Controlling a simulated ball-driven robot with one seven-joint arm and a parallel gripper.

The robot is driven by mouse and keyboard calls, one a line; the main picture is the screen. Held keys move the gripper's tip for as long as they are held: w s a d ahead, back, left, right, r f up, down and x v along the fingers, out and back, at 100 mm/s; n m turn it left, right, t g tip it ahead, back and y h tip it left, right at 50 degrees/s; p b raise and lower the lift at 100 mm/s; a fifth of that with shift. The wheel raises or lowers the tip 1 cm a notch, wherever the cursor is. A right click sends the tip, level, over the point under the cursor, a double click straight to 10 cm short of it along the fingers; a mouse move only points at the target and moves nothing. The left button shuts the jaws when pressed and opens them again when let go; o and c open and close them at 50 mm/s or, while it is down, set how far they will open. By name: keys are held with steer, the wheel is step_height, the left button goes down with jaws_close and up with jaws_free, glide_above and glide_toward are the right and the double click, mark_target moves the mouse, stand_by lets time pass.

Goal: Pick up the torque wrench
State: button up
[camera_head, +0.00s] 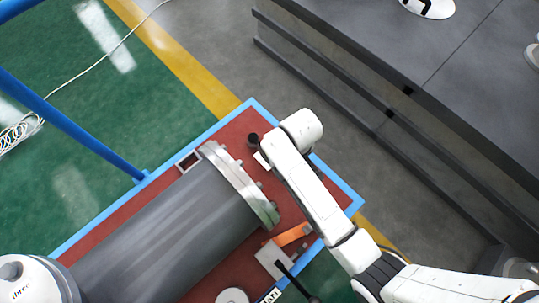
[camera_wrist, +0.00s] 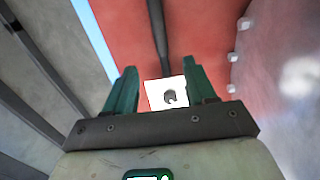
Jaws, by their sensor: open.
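A long dark rod (camera_wrist: 158,35), which looks like the torque wrench, shows in the wrist view, running from the top edge toward the gap between my fingers. A pale square piece with a dark round mark (camera_wrist: 168,94) shows between the fingers; I cannot tell whether it belongs to the rod. My gripper (camera_wrist: 157,85) is open, its two green fingers apart on either side of this piece. In the head view my arm hides most of this spot; a short dark cylinder (camera_head: 253,139) shows beside my gripper (camera_head: 262,159), and I cannot tell whether it is part of the wrench.
A large grey shell (camera_head: 165,235) with a bolted flange (camera_head: 240,187) lies on the red cart top with a blue rim (camera_head: 343,190). An orange block (camera_head: 293,235) and a pale plate (camera_head: 270,256) with a black handle lie near the front. A grey bench (camera_head: 440,110) stands beyond the cart.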

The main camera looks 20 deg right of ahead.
step_height(320, 180, down, 4)
steer(key=shift+f+b, duration=0.25)
steer(key=shift+b, duration=0.7)
step_height(320, 180, down, 5)
steer(key=b, duration=0.3)
steer(key=shift+s+a+b, duration=0.1)
steer(key=shift+s+b, duration=0.05)
steer(key=shift+b, duration=0.2)
steer(key=shift+c, duration=0.3)
jaws_close()
steer(key=shift+r, duration=0.1)
